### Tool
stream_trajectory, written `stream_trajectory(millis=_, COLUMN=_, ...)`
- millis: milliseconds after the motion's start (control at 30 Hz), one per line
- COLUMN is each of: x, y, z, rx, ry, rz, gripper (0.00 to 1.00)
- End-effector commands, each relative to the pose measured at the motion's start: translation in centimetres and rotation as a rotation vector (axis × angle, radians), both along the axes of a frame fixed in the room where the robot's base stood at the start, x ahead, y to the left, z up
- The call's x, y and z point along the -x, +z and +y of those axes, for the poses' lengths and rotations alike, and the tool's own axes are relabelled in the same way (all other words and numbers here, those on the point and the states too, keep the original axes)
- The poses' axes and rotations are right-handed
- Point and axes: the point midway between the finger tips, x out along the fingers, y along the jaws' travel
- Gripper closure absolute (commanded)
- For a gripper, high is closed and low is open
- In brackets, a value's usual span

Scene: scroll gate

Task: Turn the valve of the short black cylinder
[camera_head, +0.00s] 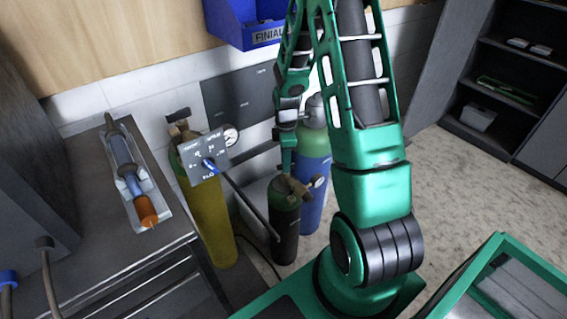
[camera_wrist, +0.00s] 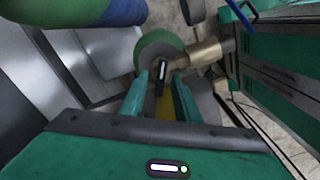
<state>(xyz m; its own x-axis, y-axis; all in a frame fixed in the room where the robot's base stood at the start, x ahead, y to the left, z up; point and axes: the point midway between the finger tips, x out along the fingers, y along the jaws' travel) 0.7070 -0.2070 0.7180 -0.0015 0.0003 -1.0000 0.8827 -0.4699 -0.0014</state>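The short black cylinder (camera_head: 286,228) with a green shoulder stands on the floor between a yellow and a blue cylinder. Its brass valve (camera_head: 291,188) with a gauge is at the top. My gripper (camera_head: 288,168) points down just above and behind this valve. In the wrist view, the cylinder's green top (camera_wrist: 158,44) and brass valve body (camera_wrist: 196,56) lie just beyond my fingers (camera_wrist: 167,82). The fingers are apart, with a dark handle piece (camera_wrist: 161,76) at or between their tips. I cannot tell whether they touch it.
The yellow cylinder (camera_head: 207,218) stands left and the blue one (camera_head: 311,192) close behind right. A workbench (camera_head: 90,200) is at left. A blue bin (camera_head: 245,22) hangs above.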

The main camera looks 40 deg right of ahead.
Motion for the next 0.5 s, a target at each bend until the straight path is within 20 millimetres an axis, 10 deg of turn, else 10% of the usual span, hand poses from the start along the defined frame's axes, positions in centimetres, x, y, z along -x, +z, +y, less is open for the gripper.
stream_trajectory(millis=400, x=0.00, y=-0.71, z=-0.02, rx=0.000, ry=-0.001, rz=-0.001, gripper=0.71)
stream_trajectory(millis=500, x=0.01, y=-0.70, z=-0.03, rx=0.000, ry=-0.001, rz=-0.001, gripper=0.95)
